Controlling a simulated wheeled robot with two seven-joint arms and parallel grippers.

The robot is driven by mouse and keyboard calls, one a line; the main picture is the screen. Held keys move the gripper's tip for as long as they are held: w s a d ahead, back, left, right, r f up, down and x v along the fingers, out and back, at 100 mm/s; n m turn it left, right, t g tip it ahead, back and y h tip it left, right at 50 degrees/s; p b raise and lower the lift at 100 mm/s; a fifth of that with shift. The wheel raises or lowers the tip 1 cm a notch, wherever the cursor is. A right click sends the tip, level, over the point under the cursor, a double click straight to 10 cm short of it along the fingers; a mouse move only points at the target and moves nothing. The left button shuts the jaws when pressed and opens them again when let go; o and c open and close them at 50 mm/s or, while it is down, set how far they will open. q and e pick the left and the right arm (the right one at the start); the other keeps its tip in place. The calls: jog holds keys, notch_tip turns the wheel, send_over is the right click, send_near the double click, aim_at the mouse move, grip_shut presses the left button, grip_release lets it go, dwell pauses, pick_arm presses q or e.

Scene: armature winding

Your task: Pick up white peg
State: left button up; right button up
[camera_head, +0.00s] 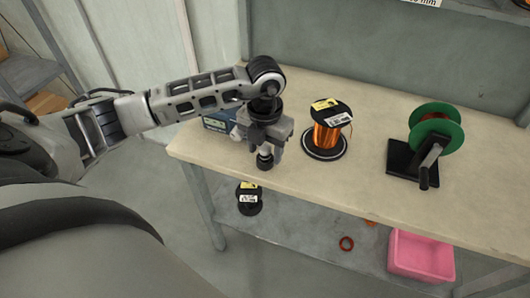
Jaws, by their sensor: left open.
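My left gripper (265,160) hangs from my left arm over the left part of the workbench, pointing down near its front edge. It is open, and I see nothing between its fingers, though the fingertips are small and dark here. I cannot clearly make out a white peg. A small whitish shape (237,132) shows just left of the gripper, partly covered by it; I cannot tell whether it is the peg. My right gripper is out of view.
On the workbench (340,187), a copper wire spool (327,136) stands right of the gripper. A green reel on a black stand (404,160) is further right. A blue-grey box (215,123) sits behind my arm. The lower shelf holds a black spool (249,199) and pink bin (421,256).

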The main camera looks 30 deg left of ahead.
aim_at(265, 147)
pick_arm(q)
jog(key=c, duration=1.1)
jog(key=shift+o, duration=0.2)
jog(key=shift+r, duration=0.1)
jog(key=shift+r, duration=0.4)
notch_tip(265, 147, up, 2)
jog(key=shift+r+b, duration=0.2)
jog(key=shift+b, duration=0.3)
jog(key=s+d+r, duration=0.7)
jog(key=s+r, duration=0.2)
jog(key=s, duration=0.3)
jog(key=shift+r, duration=0.35)
jog(key=shift+d, duration=0.1)
